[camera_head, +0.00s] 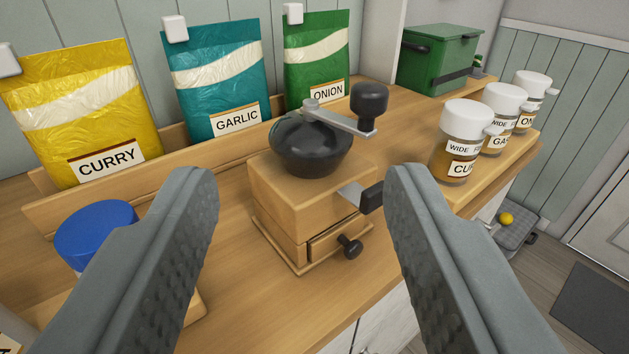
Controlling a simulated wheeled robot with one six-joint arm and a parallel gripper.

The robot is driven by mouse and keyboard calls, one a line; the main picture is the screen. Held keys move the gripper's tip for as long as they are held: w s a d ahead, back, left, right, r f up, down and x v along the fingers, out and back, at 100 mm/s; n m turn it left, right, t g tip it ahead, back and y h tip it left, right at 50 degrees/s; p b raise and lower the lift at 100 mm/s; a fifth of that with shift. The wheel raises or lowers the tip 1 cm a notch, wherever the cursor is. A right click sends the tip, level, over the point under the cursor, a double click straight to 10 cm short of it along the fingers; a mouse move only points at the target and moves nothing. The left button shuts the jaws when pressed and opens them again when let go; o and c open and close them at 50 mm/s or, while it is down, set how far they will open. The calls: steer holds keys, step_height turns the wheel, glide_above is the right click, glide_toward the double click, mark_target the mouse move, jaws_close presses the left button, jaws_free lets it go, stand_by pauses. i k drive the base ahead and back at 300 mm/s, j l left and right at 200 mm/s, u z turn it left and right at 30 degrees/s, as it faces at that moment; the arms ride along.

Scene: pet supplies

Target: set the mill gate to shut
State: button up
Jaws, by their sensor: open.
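The wooden mill (297,199) stands on the counter in the middle of the view, with a black bowl (308,148) and a metal crank with a black knob (369,101) on top. The mill gate, a metal plate with a black handle (371,198), sticks out of the mill's right side, above a small drawer with a round black knob (349,246). How far the gate is drawn out inside the body is hidden. My gripper (302,190) is open and empty, its two fingers spread wide in front of the mill. The right fingertip appears close to the gate handle; contact cannot be told.
Yellow curry (77,119), teal garlic (217,85) and green onion (315,60) packets stand behind. White-capped jars (463,135) stand at right, a green box (438,60) behind them. A blue-lidded jar (95,232) is at left. The counter before the mill is clear.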

mark_target(367, 200)
steer(key=z, duration=0.2)
steer(key=k+j+u, duration=0.15)
steer(key=k+j, duration=0.55)
steer(key=k, duration=0.05)
